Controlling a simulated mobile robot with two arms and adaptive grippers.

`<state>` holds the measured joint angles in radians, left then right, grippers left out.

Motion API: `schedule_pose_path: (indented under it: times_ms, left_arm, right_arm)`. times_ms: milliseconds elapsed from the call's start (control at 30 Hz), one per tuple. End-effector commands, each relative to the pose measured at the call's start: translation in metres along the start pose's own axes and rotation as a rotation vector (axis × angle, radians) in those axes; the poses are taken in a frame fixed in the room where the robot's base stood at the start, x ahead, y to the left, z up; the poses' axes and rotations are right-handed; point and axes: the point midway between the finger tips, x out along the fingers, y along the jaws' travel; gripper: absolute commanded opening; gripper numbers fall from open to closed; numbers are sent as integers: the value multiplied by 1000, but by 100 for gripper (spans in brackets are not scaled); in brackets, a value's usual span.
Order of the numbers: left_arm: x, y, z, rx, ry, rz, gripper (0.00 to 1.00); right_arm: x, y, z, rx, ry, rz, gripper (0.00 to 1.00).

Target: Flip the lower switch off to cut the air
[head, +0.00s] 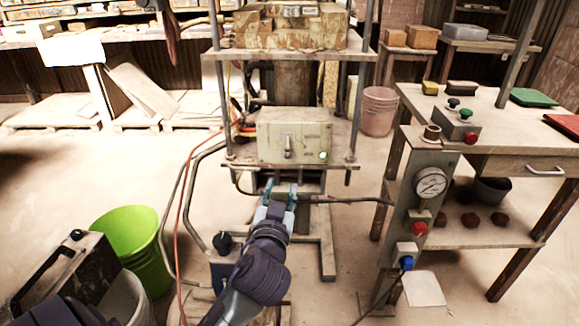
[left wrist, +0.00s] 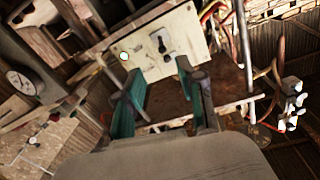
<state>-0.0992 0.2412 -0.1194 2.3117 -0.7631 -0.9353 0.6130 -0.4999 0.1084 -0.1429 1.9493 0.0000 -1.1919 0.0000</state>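A pale control box (head: 270,139) sits on the press's lower shelf, with an upright switch lever (head: 288,147) on its front and a lit green lamp (head: 323,155) at its lower right. In the left wrist view the box (left wrist: 180,60) appears tilted, with a dark switch lever (left wrist: 160,42) and a bright lamp (left wrist: 124,56). I cannot tell a second switch on it clearly. My left gripper (head: 280,187) is just below and in front of the box, teal fingers apart and empty. In the left wrist view, the gripper (left wrist: 162,72) points toward the box, not touching the lever. My right gripper is out of view.
A gauge post (head: 428,164) with red and blue knobs stands right of the press, before a wooden table (head: 480,90). A green bucket (head: 130,240) is at left. Hoses and a red cable run left of the press.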

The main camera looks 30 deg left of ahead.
Motion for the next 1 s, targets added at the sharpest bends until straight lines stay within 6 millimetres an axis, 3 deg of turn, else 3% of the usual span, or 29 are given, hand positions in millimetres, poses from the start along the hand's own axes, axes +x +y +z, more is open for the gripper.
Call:
schedule_pose_path:
  times_ms: [167, 700, 1000]
  left_arm:
    - [14, -2, -6, -3, 12, -7, 39]
    - [119, -3, -5, -3, 9, -5, 39]
    - [136, -2, -5, -3, 7, -4, 39]
  right_arm:
    - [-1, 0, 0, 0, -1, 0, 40]
    - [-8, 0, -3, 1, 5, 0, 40]
    - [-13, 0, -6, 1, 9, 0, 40]
